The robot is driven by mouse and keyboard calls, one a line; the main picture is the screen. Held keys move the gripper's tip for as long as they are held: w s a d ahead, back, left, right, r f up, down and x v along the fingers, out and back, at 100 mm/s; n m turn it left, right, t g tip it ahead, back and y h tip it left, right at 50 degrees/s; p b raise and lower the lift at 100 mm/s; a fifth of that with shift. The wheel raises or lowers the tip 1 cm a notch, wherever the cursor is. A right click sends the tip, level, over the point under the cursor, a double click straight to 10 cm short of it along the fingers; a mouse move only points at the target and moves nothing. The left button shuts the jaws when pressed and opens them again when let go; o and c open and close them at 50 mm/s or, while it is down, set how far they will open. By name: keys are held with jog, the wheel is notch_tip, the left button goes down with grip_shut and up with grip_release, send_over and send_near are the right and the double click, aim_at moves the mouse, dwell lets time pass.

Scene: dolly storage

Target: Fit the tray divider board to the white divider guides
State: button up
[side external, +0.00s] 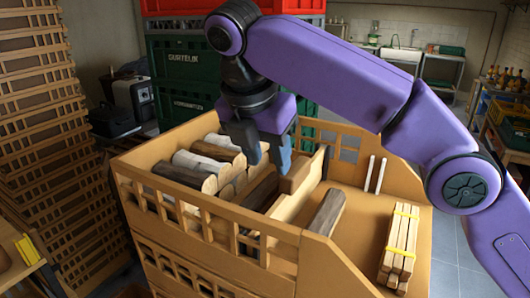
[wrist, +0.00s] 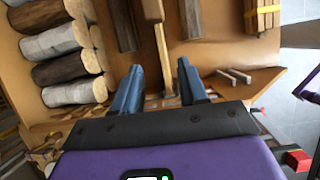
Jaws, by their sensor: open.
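The tray divider board (side external: 292,203) is a thin, light wooden board standing on edge in the wooden tray, with a brown block at its top. In the wrist view the board (wrist: 163,58) runs up between the fingers' lines, with the brown block (wrist: 152,10) at its far end. Two white divider guides (side external: 376,174) stand upright at the tray's far side, right of the board; they show as short pale bars (wrist: 235,76) in the wrist view. My gripper (side external: 264,154) is open above the tray near the board, its fingertips (wrist: 160,68) apart. I cannot tell its exact height over the board.
The tray (side external: 262,222) has slatted walls. Several logs (side external: 192,172) lie left of the board; a dark log (side external: 327,212) lies right of it. A strapped wood bundle (side external: 400,247) sits at the right. Green crates (side external: 184,62) and stacked wooden crates (side external: 50,150) stand behind and left.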

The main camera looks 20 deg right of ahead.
aim_at(281, 213)
jog(key=shift+s+a, duration=0.1)
jog(key=shift+a, duration=0.1)
jog(key=shift+f, duration=0.1)
jog(key=x, duration=1.7)
jog(key=shift+d, duration=0.2)
grip_shut()
jog(key=c, duration=0.6)
grip_release()
grip_shut()
jog(key=shift+r, duration=6.6)
